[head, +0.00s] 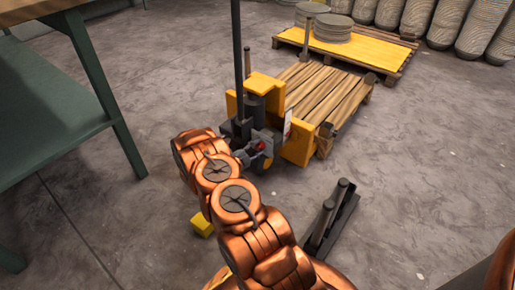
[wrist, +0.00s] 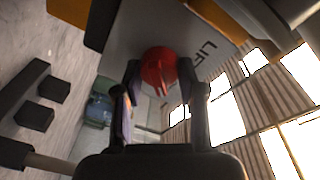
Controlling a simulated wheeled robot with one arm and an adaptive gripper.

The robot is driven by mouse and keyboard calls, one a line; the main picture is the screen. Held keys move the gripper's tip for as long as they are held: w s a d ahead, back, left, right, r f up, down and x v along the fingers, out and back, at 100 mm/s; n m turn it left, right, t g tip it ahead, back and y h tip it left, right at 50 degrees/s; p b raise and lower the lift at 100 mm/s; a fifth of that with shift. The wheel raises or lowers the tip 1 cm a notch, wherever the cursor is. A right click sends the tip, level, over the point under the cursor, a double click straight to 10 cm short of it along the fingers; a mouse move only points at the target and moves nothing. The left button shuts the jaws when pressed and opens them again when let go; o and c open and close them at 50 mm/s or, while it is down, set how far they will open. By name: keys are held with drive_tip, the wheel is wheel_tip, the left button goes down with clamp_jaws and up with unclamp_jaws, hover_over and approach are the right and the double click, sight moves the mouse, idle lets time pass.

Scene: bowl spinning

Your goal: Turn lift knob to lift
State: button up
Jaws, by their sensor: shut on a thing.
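The lift knob (wrist: 159,69) is red and round, set on a grey panel (wrist: 202,42) with dark lettering that seems to read "LIFT". My gripper (wrist: 158,84) is shut on the knob, with one finger on each side of it. In the head view the knob is a small red spot (head: 261,146) on the yellow and black lift machine (head: 297,131). My copper arm reaches up to the machine and partly hides my gripper (head: 251,156) there. The knob's exact turn angle is hard to tell.
A wooden pallet (head: 330,92) sits against the machine, and a yellow-topped pallet (head: 345,45) with stacked round pieces lies behind. A green table (head: 50,110) stands at left. A dark stand with posts (head: 335,217) is on the floor to the right of my arm.

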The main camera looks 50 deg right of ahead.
drive_tip(key=c, duration=0.5)
drive_tip(key=shift+o, duration=0.2)
drive_tip(key=shift+n+p, duration=0.4)
drive_tip(key=shift+r+n+p, duration=0.2)
drive_tip(key=shift+n+p, duration=0.55)
drive_tip(key=shift+n, duration=0.15)
drive_tip(key=n, duration=0.2)
drive_tip(key=n+p, duration=0.1)
drive_tip(key=n, duration=0.1)
drive_tip(key=shift+f+n+t+h, duration=0.2)
drive_tip(key=shift+n+t+h, duration=0.1)
drive_tip(key=shift+n+h, duration=0.1)
drive_tip(key=n, duration=0.5)
drive_tip(key=shift+f+n+t, duration=0.1)
drive_tip(key=shift+n+t, duration=0.2)
drive_tip(key=shift+n, duration=0.1)
drive_tip(key=n+t, duration=0.1)
drive_tip(key=n, duration=0.4)
drive_tip(key=shift+n+h, duration=0.3)
drive_tip(key=shift+n, duration=0.4)
